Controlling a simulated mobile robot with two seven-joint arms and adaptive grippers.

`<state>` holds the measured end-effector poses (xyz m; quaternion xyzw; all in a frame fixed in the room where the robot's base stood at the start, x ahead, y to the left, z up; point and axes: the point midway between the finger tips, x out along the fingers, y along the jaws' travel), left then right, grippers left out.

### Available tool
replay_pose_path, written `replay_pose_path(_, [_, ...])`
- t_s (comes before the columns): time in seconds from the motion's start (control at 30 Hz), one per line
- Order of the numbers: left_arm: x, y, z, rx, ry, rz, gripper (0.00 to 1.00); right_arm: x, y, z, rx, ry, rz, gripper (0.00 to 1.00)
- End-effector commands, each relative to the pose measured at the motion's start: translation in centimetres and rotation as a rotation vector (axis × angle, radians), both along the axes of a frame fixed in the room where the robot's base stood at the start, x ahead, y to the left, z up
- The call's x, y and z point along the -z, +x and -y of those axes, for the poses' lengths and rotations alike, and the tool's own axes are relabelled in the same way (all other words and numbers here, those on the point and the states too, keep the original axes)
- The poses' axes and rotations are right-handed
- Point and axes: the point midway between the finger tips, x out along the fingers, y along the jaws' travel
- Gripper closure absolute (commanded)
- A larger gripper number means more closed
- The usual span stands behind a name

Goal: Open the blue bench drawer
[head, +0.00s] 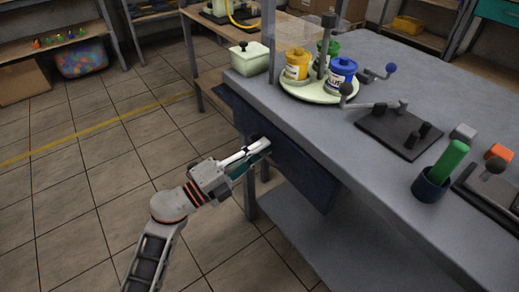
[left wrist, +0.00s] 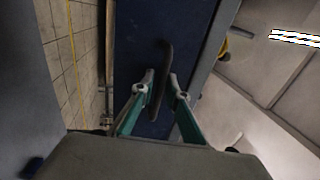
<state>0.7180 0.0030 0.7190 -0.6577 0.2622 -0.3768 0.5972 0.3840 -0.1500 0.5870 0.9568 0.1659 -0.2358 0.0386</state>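The blue bench drawer has a dark blue front (head: 303,178) under the near edge of the grey workbench; it looks shut or nearly so. Its front also fills the middle of the left wrist view (left wrist: 134,50). A dark curved bar handle (left wrist: 166,60) stands on that front. My left gripper (head: 265,146) is at the drawer front. In the left wrist view, its two fingers (left wrist: 161,82) are apart, one on each side of the handle, with a gap visible at the right finger. Contact at the left finger is unclear. My right gripper is not in view.
The workbench top (head: 390,75) carries a round tray (head: 320,98) with paint pots, a dark fixture (head: 400,132) and a dark cup (head: 430,187) holding a green cylinder. A lower shelf (head: 300,235) lies beneath the drawer. The tiled floor (head: 90,190) at the left is clear.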

Motion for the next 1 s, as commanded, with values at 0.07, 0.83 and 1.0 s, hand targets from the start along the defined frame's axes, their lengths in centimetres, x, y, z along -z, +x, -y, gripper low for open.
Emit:
replay_pose_path(0.07, [0.0,0.0,0.0,0.0,0.0,0.0,0.86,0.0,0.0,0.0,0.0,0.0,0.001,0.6])
replay_pose_path(0.83, [-0.5,-4.9,-6.9,-0.001,0.006,0.007,1.0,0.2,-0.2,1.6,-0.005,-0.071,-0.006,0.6])
replay_pose_path(1.0, [-0.2,-7.9,-10.9,-0.001,0.006,0.003,1.0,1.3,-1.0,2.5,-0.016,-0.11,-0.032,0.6])
